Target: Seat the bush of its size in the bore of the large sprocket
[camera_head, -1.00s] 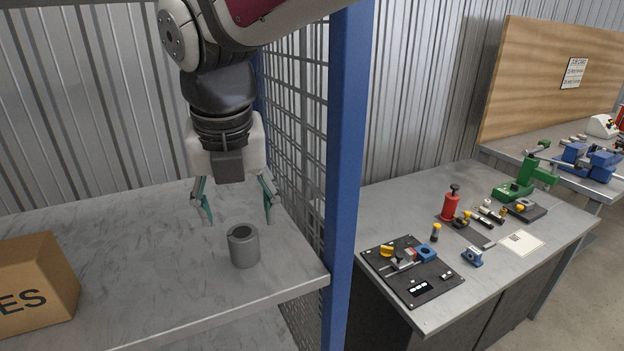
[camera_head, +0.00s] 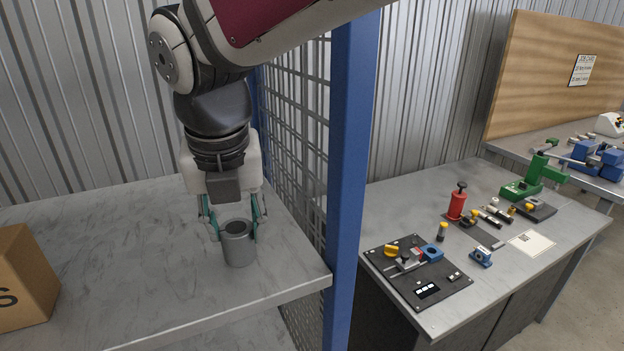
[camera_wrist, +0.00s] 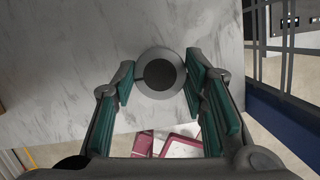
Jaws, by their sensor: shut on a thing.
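A grey cylindrical bush (camera_head: 239,251) with a dark round bore stands upright on the shelf near its front right corner. It also shows in the wrist view (camera_wrist: 145,70) as a grey ring around a dark hole. My gripper (camera_head: 238,237) points down over it, with one teal-padded finger on each side. It is shut on the bush's upper part, and the wrist view shows the fingers (camera_wrist: 158,88) flanking it. The bush still appears to stand on the shelf. I make out no large sprocket in these frames.
The marbled grey shelf (camera_head: 110,245) is mostly clear, with a cardboard box (camera_head: 25,275) at left. A blue post (camera_head: 352,180) and wire mesh stand close to the right. Beyond is a grey bench (camera_head: 385,215) with a black fixture board (camera_head: 415,280) and several small tools.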

